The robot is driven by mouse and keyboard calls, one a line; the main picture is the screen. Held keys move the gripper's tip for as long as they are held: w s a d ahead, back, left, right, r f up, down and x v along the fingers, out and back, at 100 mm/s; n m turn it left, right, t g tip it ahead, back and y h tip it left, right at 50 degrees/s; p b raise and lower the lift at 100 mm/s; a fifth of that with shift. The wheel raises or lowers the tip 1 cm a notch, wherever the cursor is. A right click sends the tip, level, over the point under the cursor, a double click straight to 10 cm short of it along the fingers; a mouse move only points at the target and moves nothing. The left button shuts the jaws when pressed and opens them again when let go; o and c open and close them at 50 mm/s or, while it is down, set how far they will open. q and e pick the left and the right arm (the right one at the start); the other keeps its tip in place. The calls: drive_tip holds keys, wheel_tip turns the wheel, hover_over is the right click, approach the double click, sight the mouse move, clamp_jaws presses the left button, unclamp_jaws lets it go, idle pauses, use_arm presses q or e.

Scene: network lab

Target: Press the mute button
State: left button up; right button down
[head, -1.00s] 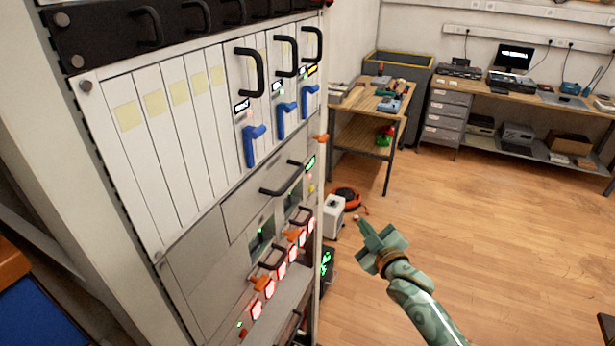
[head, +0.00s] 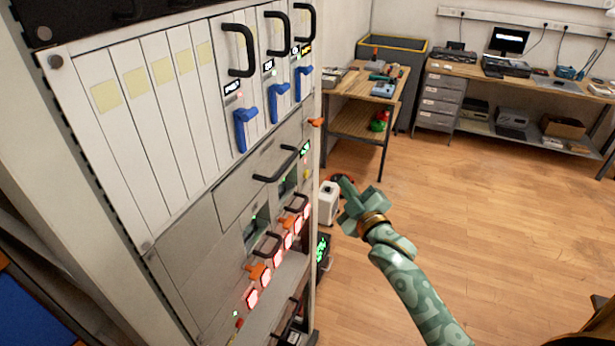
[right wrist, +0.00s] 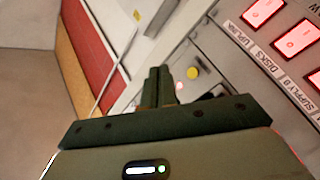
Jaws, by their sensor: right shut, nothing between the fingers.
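No button with a readable mute label shows. A small round yellow button (right wrist: 193,73) sits on the grey rack panel in the right wrist view, just right of my fingertips. A small yellow spot on the rack's right edge (head: 307,175) in the head view may be the same button. My right gripper (head: 346,184) is shut and empty, in front of the rack's right edge. Its closed fingers (right wrist: 158,76) point toward the panel near the yellow button; I cannot tell the exact gap. My left gripper is not in view.
Red lit switches (right wrist: 298,39) with labels such as UPLINK and DISKS lie right of the yellow button. The rack (head: 185,230) carries black handles, blue levers (head: 246,130) and orange levers (head: 257,273). A workbench (head: 350,122) stands behind. Wooden floor at right is clear.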

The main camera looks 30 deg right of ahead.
sight(305, 174)
drive_tip(key=w+a+b, duration=0.1)
drive_tip(key=w+a, duration=0.3)
drive_tip(key=shift+w, duration=0.4)
idle(1.4)
drive_tip(key=shift+a, duration=0.1)
idle(0.4)
drive_tip(key=shift+w+a, duration=0.25)
drive_tip(key=shift+w, duration=0.05)
drive_tip(key=shift+w+a, duration=0.2)
drive_tip(key=shift+w, duration=0.1)
idle(0.6)
drive_tip(key=shift+s, duration=0.1)
drive_tip(key=shift+s+d+p, duration=0.35)
drive_tip(key=shift+s+d, duration=0.15)
drive_tip(key=shift+s, duration=0.05)
idle(0.4)
